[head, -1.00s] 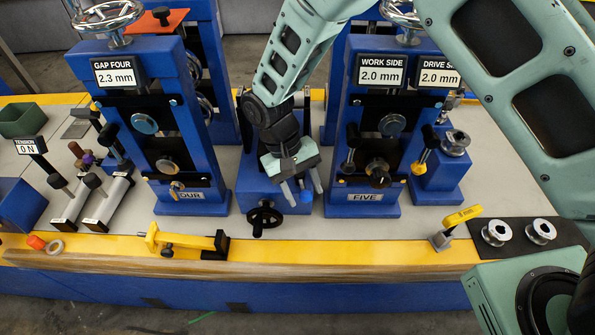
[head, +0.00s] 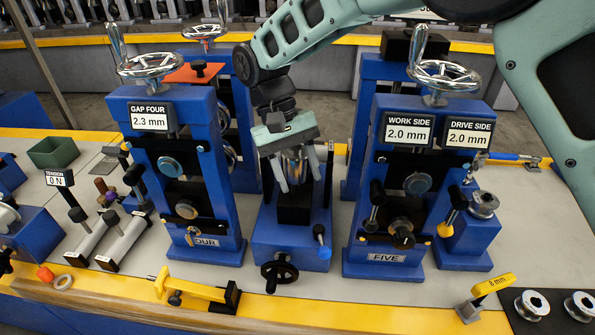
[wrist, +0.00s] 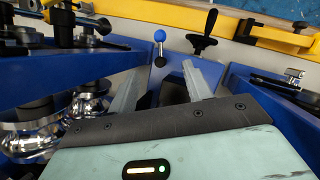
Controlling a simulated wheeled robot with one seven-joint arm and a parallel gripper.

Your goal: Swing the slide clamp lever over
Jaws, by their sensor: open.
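The slide clamp lever (head: 321,241) is a short dark lever with a blue end, on the right front of the blue slide unit (head: 290,240) between stands FOUR and FIVE. Its blue ball knob (wrist: 159,35) shows at the top middle of the wrist view. My gripper (head: 298,172) is open and empty, pointing down above the rear part of the slide unit. It is behind and above the lever, clear of it. In the wrist view the two grey fingers (wrist: 163,75) are spread, with the knob beyond their tips.
A black handwheel (head: 279,271) projects from the slide unit's front. Stand FOUR (head: 180,105) and stand FIVE (head: 405,180) rise close on both sides. A yellow arm (head: 190,290) lies on the front edge. Bare grey tabletop (head: 535,235) shows at right.

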